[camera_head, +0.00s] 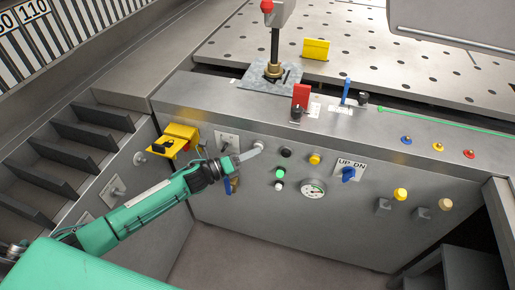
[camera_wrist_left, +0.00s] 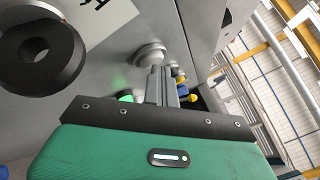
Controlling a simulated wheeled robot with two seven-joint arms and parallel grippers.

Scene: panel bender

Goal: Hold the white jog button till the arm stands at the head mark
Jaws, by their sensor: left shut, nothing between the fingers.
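A round white button (camera_head: 258,145) sits on the grey front panel (camera_head: 330,220); it also shows in the wrist view (camera_wrist_left: 150,54). My left gripper (camera_head: 252,152) is shut with nothing between its fingers. Its fingertips (camera_wrist_left: 159,72) are at the button's edge in both views; I cannot tell whether they press it in. A dark upright rod (camera_head: 274,47) with a brass foot stands over a mottled plate (camera_head: 251,79) on the panel's top, under a grey part with a red tip. Which mark is the head mark cannot be read. My right gripper is not in view.
A yellow box (camera_head: 178,139) juts out left, close to my wrist.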

